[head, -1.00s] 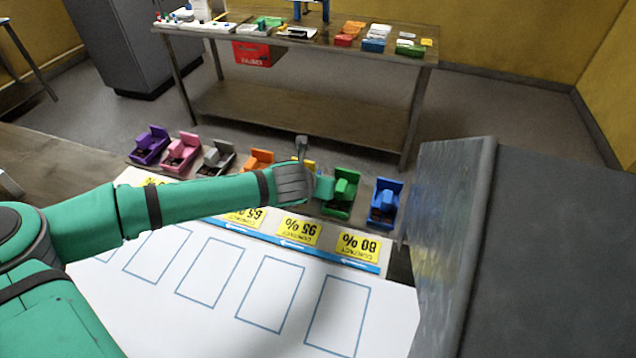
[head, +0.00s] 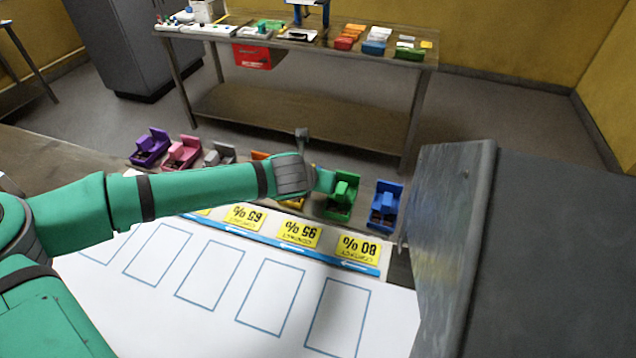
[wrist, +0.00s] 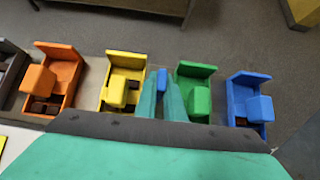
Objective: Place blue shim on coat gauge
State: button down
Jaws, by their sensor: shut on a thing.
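My gripper (wrist: 162,88) is shut on the blue shim (wrist: 162,79), a small blue piece between the two green fingertips in the wrist view. The fingers lie between the yellow and green holders in that picture. In the head view my gripper (head: 325,180) is just left of the green holder, and the shim cannot be made out there. I cannot tell which thing is the coat gauge; none in view is clearly marked as one.
A row of coloured holders includes the green holder (head: 342,196), blue holder (head: 385,205), yellow holder (wrist: 125,82) and orange holder (wrist: 55,80). A white sheet (head: 215,318) with blue outlines lies in front. A grey panel (head: 445,230) stands at right. A back table (head: 285,40) holds several items.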

jog(key=s+r, duration=1)
jog(key=s, duration=0.4)
jog(key=shift+r, duration=0.15)
jog(key=shift+d, duration=0.1)
